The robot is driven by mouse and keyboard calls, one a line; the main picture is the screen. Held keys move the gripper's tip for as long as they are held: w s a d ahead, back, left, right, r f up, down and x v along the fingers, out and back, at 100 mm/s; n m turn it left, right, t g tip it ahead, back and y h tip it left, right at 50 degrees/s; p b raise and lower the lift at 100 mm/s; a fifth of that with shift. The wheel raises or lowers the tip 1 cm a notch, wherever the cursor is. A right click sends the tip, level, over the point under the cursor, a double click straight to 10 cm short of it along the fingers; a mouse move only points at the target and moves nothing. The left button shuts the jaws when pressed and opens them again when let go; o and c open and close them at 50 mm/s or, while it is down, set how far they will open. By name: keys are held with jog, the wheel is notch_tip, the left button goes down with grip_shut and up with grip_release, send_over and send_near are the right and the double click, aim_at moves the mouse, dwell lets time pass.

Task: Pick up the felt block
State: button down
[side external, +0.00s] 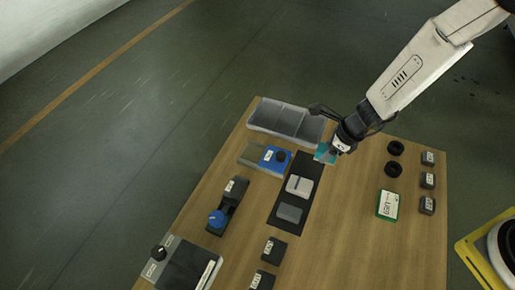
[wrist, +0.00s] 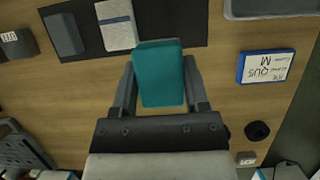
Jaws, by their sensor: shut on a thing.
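My gripper (side external: 333,146) is over the far end of a black mat (side external: 312,166). In the wrist view its two fingers (wrist: 161,84) are shut on a teal block (wrist: 158,75), one finger on each side. The teal block also shows in the side view (side external: 324,154), partly hidden by my gripper. Its height above the table is hard to judge. A pale block with a stripe (side external: 299,186) and a plain grey block (side external: 290,213) lie on the mat. Both show in the wrist view, pale (wrist: 117,25) and grey (wrist: 64,35). No label shows which block is felt.
A grey divided tray (side external: 286,120) stands at the table's far edge. Black rings (side external: 394,148), small dark labelled blocks (side external: 428,181) and a green-edged card (side external: 388,205) are at right. Bare wood lies between.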

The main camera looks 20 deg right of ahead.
jog(key=s+d+r, duration=0.2)
jog(key=s+r, duration=0.2)
jog(key=s, duration=0.4)
jog(key=shift+s, duration=0.35)
jog(key=c, duration=0.7)
grip_release()
jog(key=shift+c, duration=0.2)
jog(key=c, duration=0.5)
jog(key=w+a+f, duration=0.1)
jog(key=w+a, duration=0.5)
jog(key=w, duration=0.1)
jog(key=w+a+f, duration=0.2)
jog(key=w+a, duration=0.3)
jog(key=w, duration=0.3)
jog(key=w+a+f, duration=0.1)
jog(key=w+a, duration=0.5)
jog(key=w, duration=0.2)
jog(key=shift+w+a+f, duration=0.1)
jog(key=shift+a+f, duration=0.1)
jog(key=shift+a, duration=0.1)
